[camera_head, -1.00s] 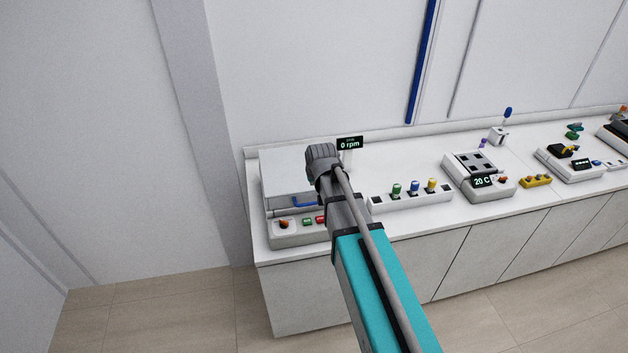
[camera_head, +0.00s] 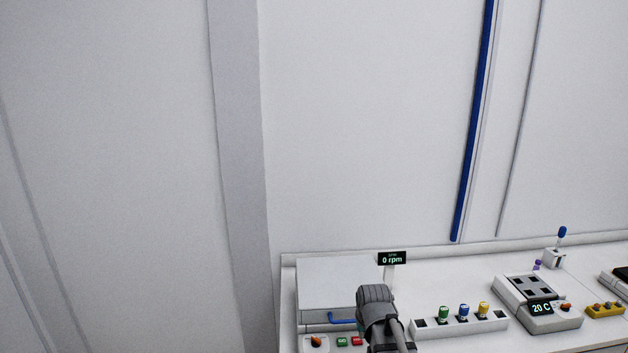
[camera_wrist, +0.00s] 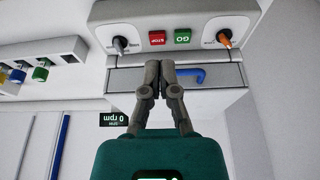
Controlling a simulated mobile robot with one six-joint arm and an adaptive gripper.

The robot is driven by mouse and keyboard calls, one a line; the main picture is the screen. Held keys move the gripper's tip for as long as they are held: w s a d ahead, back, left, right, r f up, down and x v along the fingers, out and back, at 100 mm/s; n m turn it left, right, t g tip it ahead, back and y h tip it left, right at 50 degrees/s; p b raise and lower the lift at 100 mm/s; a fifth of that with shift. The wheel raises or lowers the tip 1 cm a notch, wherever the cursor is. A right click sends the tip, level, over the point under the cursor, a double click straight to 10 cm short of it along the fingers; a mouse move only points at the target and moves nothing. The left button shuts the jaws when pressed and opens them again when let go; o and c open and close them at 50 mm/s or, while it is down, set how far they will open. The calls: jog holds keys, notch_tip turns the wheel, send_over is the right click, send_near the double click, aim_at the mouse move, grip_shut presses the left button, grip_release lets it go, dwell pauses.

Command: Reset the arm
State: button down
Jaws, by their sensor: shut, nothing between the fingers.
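My gripper (camera_wrist: 160,72) is in the wrist view with its two grey fingers together and nothing between them. The fingertips show in front of a white machine's front, close to its blue handle (camera_wrist: 188,75); I cannot tell whether they touch. In the head view the grey end of my arm (camera_head: 376,302) rises from the bottom edge, in front of the white machine (camera_head: 335,282) with a "0 rpm" display (camera_head: 392,258). The fingers cannot be made out there, and most of the arm is below the picture.
The machine has a red STOP button (camera_wrist: 157,38), a green GO button (camera_wrist: 182,36) and knobs. To its right on the bench are a rack of coloured-cap vials (camera_head: 463,322) and a "20 C" block (camera_head: 537,303). A wall stands behind; the head view's left shows only walls.

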jog(key=s+d+f+g+b, duration=0.3)
jog(key=s+f+b, duration=0.4)
jog(key=s+f, duration=0.3)
jog(key=s, duration=0.3)
jog(key=shift+s+m+g+b, duration=0.3)
jog(key=shift+s, duration=0.05)
jog(key=shift+d, duration=0.1)
